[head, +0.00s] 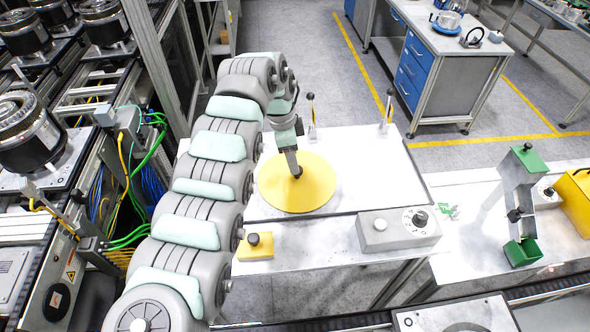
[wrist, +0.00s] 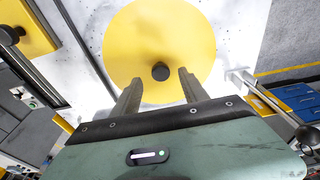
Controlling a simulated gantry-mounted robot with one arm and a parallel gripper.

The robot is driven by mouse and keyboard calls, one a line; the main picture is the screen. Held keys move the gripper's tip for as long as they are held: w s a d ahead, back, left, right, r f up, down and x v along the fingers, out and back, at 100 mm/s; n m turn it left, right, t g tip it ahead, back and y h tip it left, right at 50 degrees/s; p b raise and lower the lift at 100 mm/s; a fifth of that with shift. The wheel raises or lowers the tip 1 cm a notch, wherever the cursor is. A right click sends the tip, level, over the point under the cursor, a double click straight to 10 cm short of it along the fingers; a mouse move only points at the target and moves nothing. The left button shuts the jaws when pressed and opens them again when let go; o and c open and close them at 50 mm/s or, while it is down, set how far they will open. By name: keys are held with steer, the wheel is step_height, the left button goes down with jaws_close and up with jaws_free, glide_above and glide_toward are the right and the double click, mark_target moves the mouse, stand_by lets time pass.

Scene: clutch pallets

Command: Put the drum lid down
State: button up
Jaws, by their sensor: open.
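The drum lid (head: 315,190) is a flat yellow disc with a small dark knob at its middle. It lies on the white table plate (head: 385,180) in the head view. It also shows in the wrist view (wrist: 150,35), with its dark knob (wrist: 161,71) just beyond the fingertips. My gripper (head: 296,172) is over the lid's middle, close to the knob. In the wrist view my gripper (wrist: 156,78) has its two fingers spread, with the knob between and slightly ahead of the tips. The head view hides the exact gap between fingers and knob.
A yellow block with a black knob (head: 254,246) and a grey control box (head: 398,230) stand in front of the lid. Two upright pins (head: 311,118) rise behind it. A green-ended fixture (head: 520,205) stands at right. The plate right of the lid is clear.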

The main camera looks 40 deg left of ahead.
step_height(320, 180, up, 7)
steer(key=b, duration=0.1)
steer(key=shift+s+a+f+b, duration=0.2)
steer(key=shift+s+a+b, duration=0.1)
steer(key=shift+s+a, duration=0.05)
steer(key=shift+s, duration=0.1)
